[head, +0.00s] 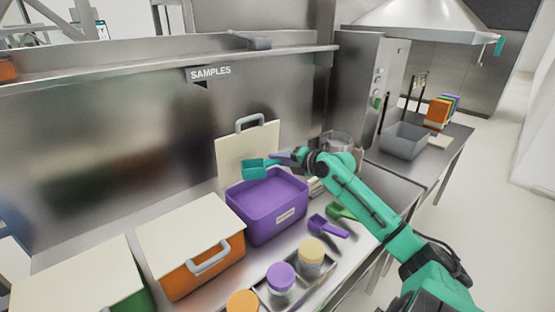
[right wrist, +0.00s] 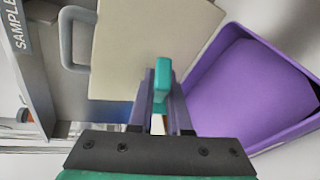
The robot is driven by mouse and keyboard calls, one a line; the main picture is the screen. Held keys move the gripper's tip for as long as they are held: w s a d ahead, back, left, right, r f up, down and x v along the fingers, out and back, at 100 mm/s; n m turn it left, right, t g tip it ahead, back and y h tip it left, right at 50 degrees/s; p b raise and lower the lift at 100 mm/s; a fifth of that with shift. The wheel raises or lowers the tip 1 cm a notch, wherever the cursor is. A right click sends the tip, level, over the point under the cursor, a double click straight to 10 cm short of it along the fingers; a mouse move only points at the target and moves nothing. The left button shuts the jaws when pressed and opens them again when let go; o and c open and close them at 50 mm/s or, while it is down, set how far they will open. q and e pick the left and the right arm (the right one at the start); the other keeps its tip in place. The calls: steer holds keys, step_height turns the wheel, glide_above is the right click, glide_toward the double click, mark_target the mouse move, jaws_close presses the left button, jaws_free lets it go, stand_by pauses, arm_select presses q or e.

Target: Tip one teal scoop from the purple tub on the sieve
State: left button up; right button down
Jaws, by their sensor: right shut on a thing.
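The purple tub (head: 283,228) stands open on the steel counter, with purple contents inside; it also shows in the right wrist view (right wrist: 222,48). My right gripper (head: 284,157) is shut on the handle of the teal scoop (head: 254,169) and holds it above the tub's back rim. In the right wrist view the scoop's handle (right wrist: 162,78) sits between the fingertips (right wrist: 160,92). Whether the scoop holds anything cannot be seen. A round, clear-sided vessel, probably the sieve (head: 345,142), stands behind my right wrist, partly hidden. My left gripper is out of view.
A cream lid (head: 237,147) leans on the wall behind the tub. Purple (head: 328,226) and green (head: 338,210) scoops lie to its right. An orange bin (head: 200,268) stands to its left. A tray of jars (head: 318,292) is in front.

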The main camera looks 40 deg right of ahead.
steer(key=shift+a+r+n+g+h+p, duration=0.3)
steer(key=shift+n+g+h+p, duration=0.4)
steer(key=shift+p, duration=1.65)
step_height(320, 180, down, 12)
steer(key=b, duration=0.8)
steer(key=shift+g+b, duration=0.3)
steer(key=shift+b, duration=0.1)
steer(key=shift+w, duration=0.1)
